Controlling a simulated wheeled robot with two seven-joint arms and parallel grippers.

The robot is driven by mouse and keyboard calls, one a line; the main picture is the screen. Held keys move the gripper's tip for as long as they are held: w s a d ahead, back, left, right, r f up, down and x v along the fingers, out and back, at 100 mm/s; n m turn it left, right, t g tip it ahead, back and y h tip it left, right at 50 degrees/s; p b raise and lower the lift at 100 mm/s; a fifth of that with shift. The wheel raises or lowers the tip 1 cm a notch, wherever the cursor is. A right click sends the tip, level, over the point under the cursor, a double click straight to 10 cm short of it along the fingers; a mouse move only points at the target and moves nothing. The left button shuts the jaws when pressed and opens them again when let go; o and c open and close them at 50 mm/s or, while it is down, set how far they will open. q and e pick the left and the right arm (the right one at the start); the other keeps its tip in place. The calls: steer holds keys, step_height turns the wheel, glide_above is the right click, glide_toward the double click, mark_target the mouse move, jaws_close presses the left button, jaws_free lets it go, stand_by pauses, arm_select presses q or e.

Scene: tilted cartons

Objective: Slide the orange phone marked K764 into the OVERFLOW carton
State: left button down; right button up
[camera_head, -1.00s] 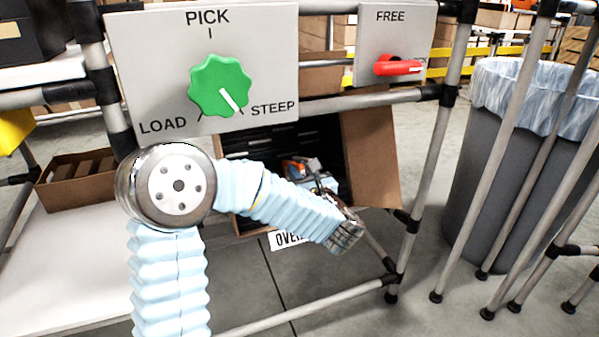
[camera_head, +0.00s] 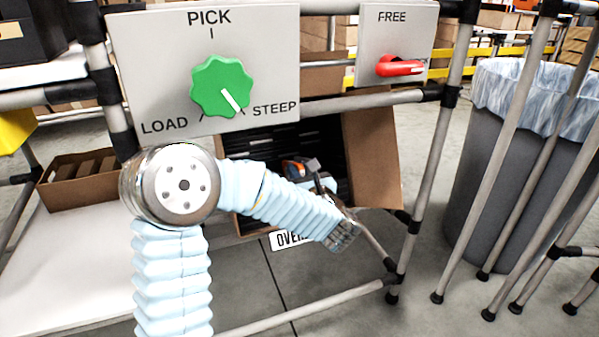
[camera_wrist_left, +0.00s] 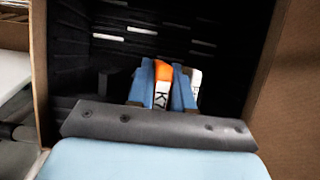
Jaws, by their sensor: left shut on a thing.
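The orange phone (camera_wrist_left: 163,73) is between the blue fingers of my left gripper (camera_wrist_left: 162,88) in the left wrist view. A white label on it shows the start of a code, "K7"; the rest is hidden. In the head view the phone's orange end (camera_head: 291,168) shows beside my left gripper (camera_head: 306,170), at the mouth of the OVERFLOW carton (camera_head: 372,160). The carton is tilted, with a dark slotted inside and an open brown flap on the right. My right gripper is out of view.
A panel with a green dial (camera_head: 220,87) hangs above the carton, and a panel with a red lever (camera_head: 399,67) is to its right. Grey rack pipes (camera_head: 428,160) frame the carton. A lined grey bin (camera_head: 500,170) stands at right.

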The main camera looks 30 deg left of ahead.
arm_select(q)
steer(key=shift+w+a, duration=0.1)
stand_by(0.3)
stand_by(0.5)
steer(key=c, duration=0.9)
jaws_free()
steer(key=shift+c, duration=0.2)
steer(key=shift+f, duration=0.1)
steer(key=s+d+r, duration=0.4)
steer(key=s+d, duration=0.1)
steer(key=d, duration=0.1)
steer(key=shift+s, duration=0.2)
steer(key=shift+d, duration=0.1)
